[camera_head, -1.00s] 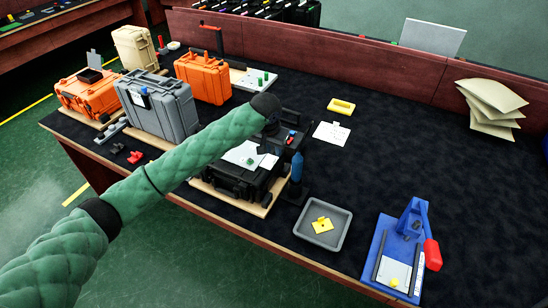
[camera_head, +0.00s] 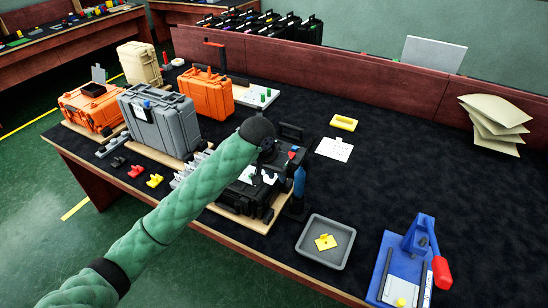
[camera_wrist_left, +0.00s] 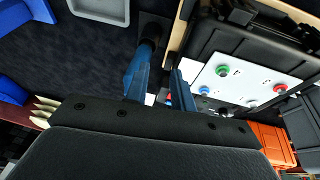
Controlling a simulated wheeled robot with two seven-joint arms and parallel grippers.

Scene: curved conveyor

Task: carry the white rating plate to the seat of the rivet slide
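A flat white piece (camera_head: 334,149) with a small tab and faint marks lies on the dark mat right of the black case; I cannot tell if it is the rating plate. My right gripper is out of view.
The black case's white panel (camera_wrist_left: 245,80) has coloured buttons. A dark stand with a blue upright part (camera_head: 299,181) is close by. A grey tray (camera_head: 343,227) holds a yellow piece. Grey (camera_head: 157,120) and orange (camera_head: 207,93) cases crowd the left. The mat at right is largely clear.

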